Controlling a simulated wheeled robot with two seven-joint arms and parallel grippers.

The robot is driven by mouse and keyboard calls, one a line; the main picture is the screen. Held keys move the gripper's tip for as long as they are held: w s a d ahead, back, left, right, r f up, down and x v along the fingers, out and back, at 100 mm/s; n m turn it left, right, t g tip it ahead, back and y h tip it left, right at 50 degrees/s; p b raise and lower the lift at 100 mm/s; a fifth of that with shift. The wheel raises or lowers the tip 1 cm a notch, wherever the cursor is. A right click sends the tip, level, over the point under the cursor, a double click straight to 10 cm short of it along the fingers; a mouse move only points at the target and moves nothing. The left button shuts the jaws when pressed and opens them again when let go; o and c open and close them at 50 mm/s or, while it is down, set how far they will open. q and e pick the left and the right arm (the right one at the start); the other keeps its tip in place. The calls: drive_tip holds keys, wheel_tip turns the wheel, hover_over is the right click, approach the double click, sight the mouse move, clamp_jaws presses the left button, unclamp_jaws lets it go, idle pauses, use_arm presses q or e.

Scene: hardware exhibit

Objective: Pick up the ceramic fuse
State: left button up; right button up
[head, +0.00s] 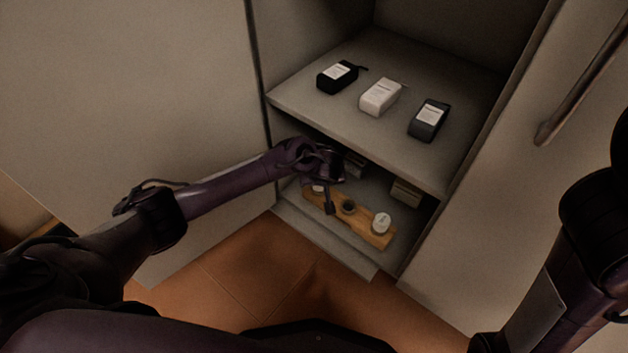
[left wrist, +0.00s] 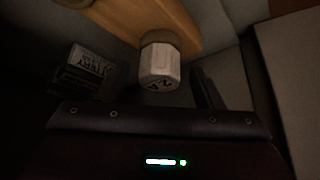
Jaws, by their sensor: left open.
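A white ceramic fuse (left wrist: 160,66) with faceted sides and dark marks on its end sits at a wooden holder (left wrist: 182,18) in the left wrist view. In the head view the wooden holder (head: 371,230) lies on the lower cabinet shelf. It has a white fuse (head: 382,223) at its right end, a dark round hollow in the middle, and another white piece (head: 318,188) at its left, partly hidden by my gripper. My left gripper (head: 325,192) is open and empty over the holder's left part. In the wrist view the fuse shows between the fingers, with no contact visible. My right gripper is out of view.
The upper shelf (head: 300,101) above my left gripper holds a black box (head: 337,77), a white box (head: 381,96) and a dark grey box (head: 429,119). A labelled box (head: 405,193) stands at the lower right. Cabinet doors flank the opening; the floor in front is clear.

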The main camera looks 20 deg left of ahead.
use_arm(q)
drive_tip(key=shift+f, duration=0.15)
drive_tip(key=shift+c, duration=0.4)
drive_tip(key=c, duration=1)
drive_tip(key=shift+r, duration=0.2)
